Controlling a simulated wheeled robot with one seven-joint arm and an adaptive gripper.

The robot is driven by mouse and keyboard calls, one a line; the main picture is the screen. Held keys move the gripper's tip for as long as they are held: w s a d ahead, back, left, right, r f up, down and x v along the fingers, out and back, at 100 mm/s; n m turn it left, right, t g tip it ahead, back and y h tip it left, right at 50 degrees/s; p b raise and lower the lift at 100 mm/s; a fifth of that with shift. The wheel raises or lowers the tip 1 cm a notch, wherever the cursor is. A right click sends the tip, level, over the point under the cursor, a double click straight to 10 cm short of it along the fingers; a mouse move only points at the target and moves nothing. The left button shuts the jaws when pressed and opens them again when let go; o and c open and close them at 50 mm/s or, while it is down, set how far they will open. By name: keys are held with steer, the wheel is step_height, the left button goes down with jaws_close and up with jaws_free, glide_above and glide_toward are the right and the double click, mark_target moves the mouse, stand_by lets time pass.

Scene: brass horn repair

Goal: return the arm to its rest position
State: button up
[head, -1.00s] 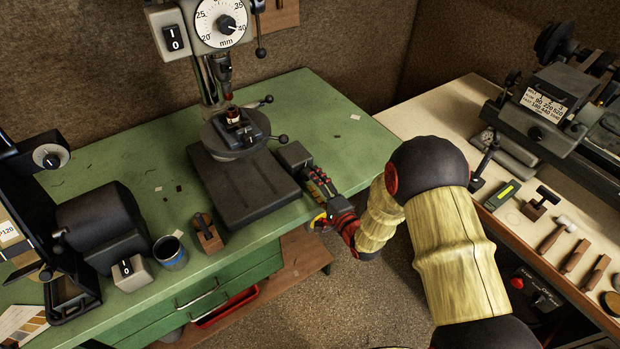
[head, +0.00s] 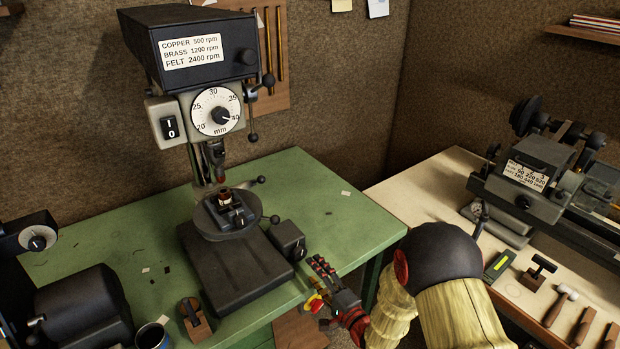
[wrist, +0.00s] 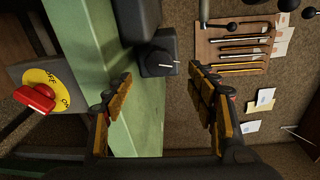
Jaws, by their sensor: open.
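My gripper (head: 322,272) is at the front right edge of the green bench, close to the small black box beside the drill press base. In the wrist view, its two yellow-padded fingers (wrist: 160,75) are spread wide with nothing between them. My arm reaches in from the lower right of the head view, bent at a dark round joint. The black box with a pale pointer (wrist: 158,62) shows beyond the fingertips. The gap between them and the box cannot be judged exactly.
The drill press (head: 205,85) stands on the green bench (head: 330,215). A red knob on a yellow disc (wrist: 38,95) is at the left of the wrist view. A pale bench (head: 430,195) with a lathe-like machine (head: 540,170) and hand tools lies right of my arm.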

steer(key=w+d+r+n+g+h, duration=0.1)
steer(key=w+d+r+n+h, duration=0.3)
steer(key=r, duration=0.3)
steer(key=s+d+r+n+g+h, duration=0.2)
steer(key=s+d+r+h, duration=0.3)
steer(key=d+r, duration=0.45)
steer(key=s+d+r+n+g, duration=0.1)
steer(key=s+r+n+g, duration=0.2)
steer(key=s, duration=1.1)
steer(key=s+d+r+n+g, duration=0.1)
steer(key=s+r+n+g, duration=0.2)
steer(key=s, duration=1.2)
steer(key=shift+s+d+r+n, duration=0.15)
steer(key=shift+s+r+n, duration=0.15)
steer(key=shift+r, duration=0.6)
steer(key=shift+c, duration=0.2)
